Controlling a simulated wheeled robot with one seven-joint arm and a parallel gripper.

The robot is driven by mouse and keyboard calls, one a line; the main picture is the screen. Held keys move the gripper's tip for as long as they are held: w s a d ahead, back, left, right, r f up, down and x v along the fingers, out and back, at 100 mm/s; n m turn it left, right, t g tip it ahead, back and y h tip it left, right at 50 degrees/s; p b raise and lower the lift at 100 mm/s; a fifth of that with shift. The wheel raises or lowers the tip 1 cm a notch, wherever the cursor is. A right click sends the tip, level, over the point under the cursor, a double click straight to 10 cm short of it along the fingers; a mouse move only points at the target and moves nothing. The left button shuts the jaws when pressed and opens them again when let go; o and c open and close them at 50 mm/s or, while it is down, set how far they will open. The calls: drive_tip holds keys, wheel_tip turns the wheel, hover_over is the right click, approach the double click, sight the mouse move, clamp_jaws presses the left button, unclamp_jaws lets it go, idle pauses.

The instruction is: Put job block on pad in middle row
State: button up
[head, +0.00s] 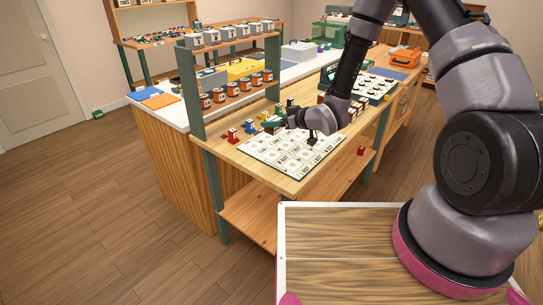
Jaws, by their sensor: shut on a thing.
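A white board (268,157) with a printed grid of pale pads lies on the wooden workbench. The pads are in several rows, and the arm hides part of the far right side. Small coloured pieces stand left of and behind the board: a red one (232,136), a blue one (249,127) and others.
A shelf with several orange-brown cans (231,89) and grey boxes (212,38) rises behind the bench's left end. A second board with dark round items (371,86) lies to the right. Wooden floor is clear at left.

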sight(271, 134)
drive_tip(key=f, duration=0.5)
drive_tip(key=shift+s+a+f, duration=0.15)
drive_tip(key=shift+s+a, duration=0.1)
drive_tip(key=shift+a, duration=0.15)
drive_tip(key=shift+w+d+f, duration=0.1)
drive_tip(key=shift+f, duration=2.2)
drive_tip(key=shift+f, duration=0.15)
drive_tip(key=o, duration=1.4)
